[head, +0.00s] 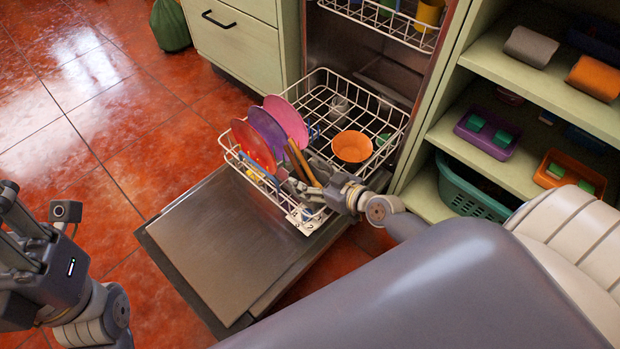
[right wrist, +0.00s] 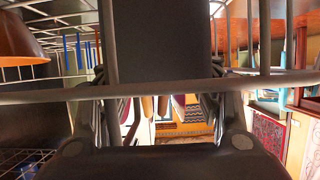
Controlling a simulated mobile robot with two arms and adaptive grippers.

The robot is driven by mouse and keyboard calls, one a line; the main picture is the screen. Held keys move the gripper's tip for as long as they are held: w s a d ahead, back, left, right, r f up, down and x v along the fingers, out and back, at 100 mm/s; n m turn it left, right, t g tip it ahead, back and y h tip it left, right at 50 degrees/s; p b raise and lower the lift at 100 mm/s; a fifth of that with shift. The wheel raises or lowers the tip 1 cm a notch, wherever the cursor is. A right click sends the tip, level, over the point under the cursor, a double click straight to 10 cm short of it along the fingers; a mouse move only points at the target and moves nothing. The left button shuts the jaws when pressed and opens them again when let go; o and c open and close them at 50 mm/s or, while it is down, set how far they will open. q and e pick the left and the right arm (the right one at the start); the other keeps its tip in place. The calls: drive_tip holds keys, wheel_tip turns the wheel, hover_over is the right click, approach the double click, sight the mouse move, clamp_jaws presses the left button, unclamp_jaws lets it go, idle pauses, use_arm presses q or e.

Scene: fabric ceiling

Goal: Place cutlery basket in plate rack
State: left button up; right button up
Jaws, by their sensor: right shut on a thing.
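The plate rack (head: 334,77) is a white wire dishwasher rack, pulled out over the open door. My right gripper (head: 312,183) is inside its front right part, beside the wooden cutlery handles (head: 298,158). It is shut on the cutlery basket, whose body is mostly hidden by the gripper and wires. In the right wrist view several cutlery handles (right wrist: 148,106) show between the fingers, behind a rack wire. I cannot tell whether the basket touches the rack floor. My left gripper (head: 18,218) is at the left edge, away from the rack; its jaw opening is unclear.
Red, purple and pink plates (head: 268,128) stand in the rack's left part. An orange bowl (head: 352,146) sits to the right of the gripper. The open dishwasher door (head: 225,245) lies below. Shelves (head: 510,80) and a green basket (head: 465,190) stand at right.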

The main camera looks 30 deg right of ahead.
drive_tip(key=shift+r, duration=0.1)
drive_tip(key=shift+f, duration=0.2)
drive_tip(key=o, duration=1.1)
drive_tip(key=shift+r, duration=0.1)
